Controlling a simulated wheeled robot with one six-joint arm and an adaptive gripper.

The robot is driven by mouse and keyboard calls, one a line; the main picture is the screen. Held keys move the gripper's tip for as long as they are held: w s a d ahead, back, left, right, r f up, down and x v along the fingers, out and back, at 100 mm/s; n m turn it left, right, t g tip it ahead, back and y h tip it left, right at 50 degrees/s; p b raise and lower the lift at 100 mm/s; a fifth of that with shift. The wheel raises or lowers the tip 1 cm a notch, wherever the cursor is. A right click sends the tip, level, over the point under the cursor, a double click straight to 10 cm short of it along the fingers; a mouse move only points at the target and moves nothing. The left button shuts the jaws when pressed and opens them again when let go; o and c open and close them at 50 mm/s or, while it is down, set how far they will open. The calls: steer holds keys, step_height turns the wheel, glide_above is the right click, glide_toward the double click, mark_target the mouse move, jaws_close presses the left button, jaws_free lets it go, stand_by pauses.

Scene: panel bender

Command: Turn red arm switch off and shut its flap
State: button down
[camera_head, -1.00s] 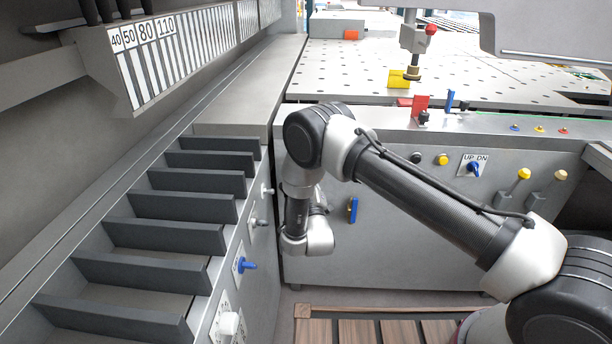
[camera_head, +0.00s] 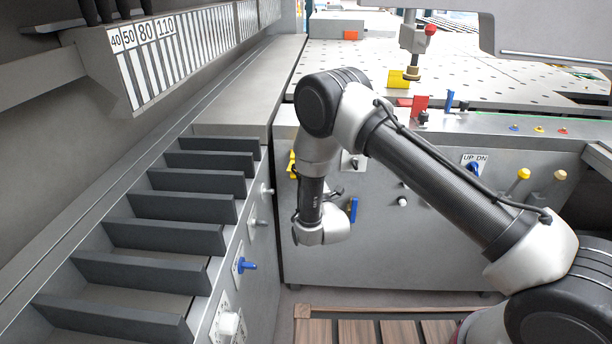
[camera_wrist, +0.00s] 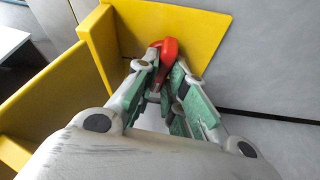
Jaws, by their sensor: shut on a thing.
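In the wrist view the red arm switch (camera_wrist: 169,47) stands in front of a yellow plate (camera_wrist: 205,32) on a grey panel. My gripper (camera_wrist: 160,64) is shut on the red switch, its green-padded fingers meeting around it. A yellow flap (camera_wrist: 38,112) stands out from the panel on the left, open, beside my gripper. In the head view only a small piece of the yellow housing (camera_head: 291,165) shows left of my forearm. The red switch and the fingertips are hidden there behind my arm.
The grey front panel carries a blue handle (camera_head: 353,209), a white knob (camera_head: 402,201) and a blue UP/DN switch (camera_head: 473,168) near my arm. A rack of dark slats (camera_head: 165,234) lies on the left. The wooden floor grating (camera_head: 360,328) below is clear.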

steer(key=shift+f+n, duration=0.1)
steer(key=shift+n, duration=0.2)
steer(key=c, duration=1.5)
jaws_free()
steer(key=v, duration=1.2)
